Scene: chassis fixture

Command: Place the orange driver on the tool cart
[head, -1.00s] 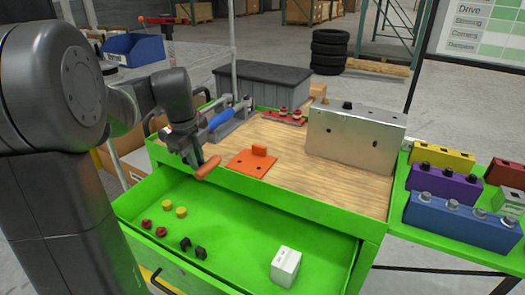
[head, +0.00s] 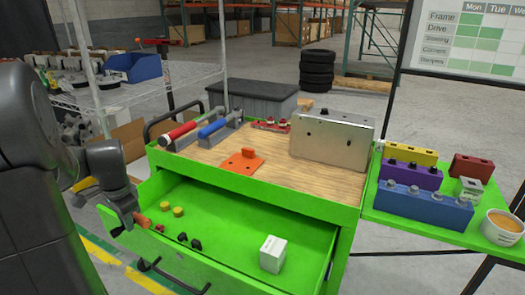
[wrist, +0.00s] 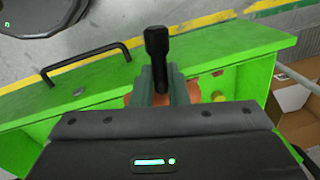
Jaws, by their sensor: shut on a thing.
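The orange driver (head: 141,219) is in my gripper (head: 128,214). In the head view its orange handle end sticks out to the right of the jaws, near the left end of the open drawer. In the wrist view, a black end of the driver (wrist: 157,45) projects past the fingers, and the fingers hide most of the handle. The tool cart (head: 280,200) is green with a wooden top and an open drawer. My gripper is at the cart's left side, lower than the top.
The drawer (head: 225,230) holds small parts and a white block (head: 272,254).

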